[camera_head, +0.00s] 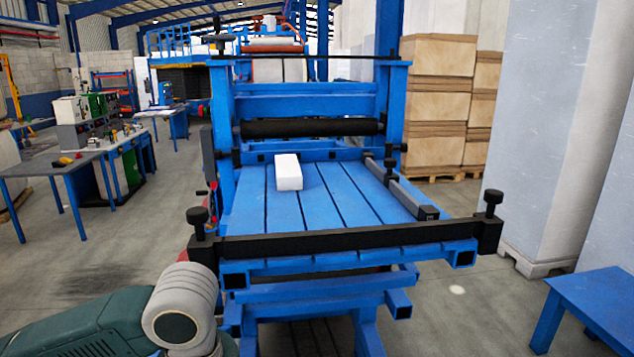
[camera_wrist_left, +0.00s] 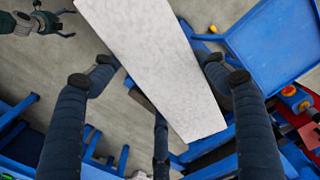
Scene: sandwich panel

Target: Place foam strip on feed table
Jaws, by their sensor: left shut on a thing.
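A white foam strip (camera_wrist_left: 158,65) runs through the middle of the left wrist view, between the dark fingers of my left gripper (camera_wrist_left: 160,76), which is shut on it. The head view shows only my left arm at the lower left; the gripper and its strip are out of that picture. The blue feed table (camera_head: 330,205) has a slatted top in the centre of the head view. A white block (camera_head: 288,172) lies on its slats, left of the middle. My right gripper (camera_wrist_left: 62,24) shows small at the top left of the left wrist view, its fingers apart and empty.
A black bar (camera_head: 350,239) with upright knobs crosses the table's front edge. A grey side guide (camera_head: 405,192) runs along the right, and a dark roller (camera_head: 310,128) spans the back. A low blue table (camera_head: 605,300) stands at the lower right. The right-hand slats are clear.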

